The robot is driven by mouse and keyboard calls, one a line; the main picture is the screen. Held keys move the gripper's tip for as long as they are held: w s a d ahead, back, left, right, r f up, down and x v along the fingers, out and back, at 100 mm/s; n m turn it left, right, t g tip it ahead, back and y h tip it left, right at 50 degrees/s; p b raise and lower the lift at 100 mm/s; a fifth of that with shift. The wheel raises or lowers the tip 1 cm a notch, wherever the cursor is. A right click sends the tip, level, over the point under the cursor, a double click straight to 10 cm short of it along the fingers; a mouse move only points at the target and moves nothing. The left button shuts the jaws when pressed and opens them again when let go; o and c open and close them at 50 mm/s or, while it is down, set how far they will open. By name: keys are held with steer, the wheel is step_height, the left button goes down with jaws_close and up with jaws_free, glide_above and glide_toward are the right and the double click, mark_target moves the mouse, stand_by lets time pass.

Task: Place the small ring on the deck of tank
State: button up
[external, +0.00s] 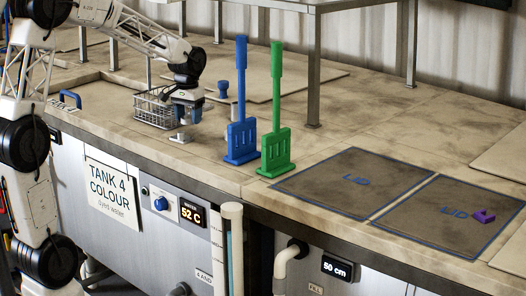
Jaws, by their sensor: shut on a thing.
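My gripper (186,117) points down over the deck (110,104) of the tank labelled TANK 4 COLOUR, just right of a wire basket (150,109). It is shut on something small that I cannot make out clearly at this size. A small pale piece (181,138) shows on the deck just below the gripper; I cannot tell whether it touches the fingers. No ring shape can be made out with certainty.
A blue paddle (241,140) and a green paddle (276,150) stand upright to the right, with a blue knob (224,90) behind. Two dark LID panels (335,190) lie at right, one bearing a purple piece (484,216). A metal frame's leg (313,75) stands behind.

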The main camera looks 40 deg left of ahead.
mark_target(189, 134)
steer(key=shift+f, duration=1.75)
steer(key=shift+f, duration=0.1)
steer(key=o, duration=0.9)
step_height(189, 134, up, 12)
steer(key=shift+r, duration=0.1)
steer(key=shift+s, duration=0.1)
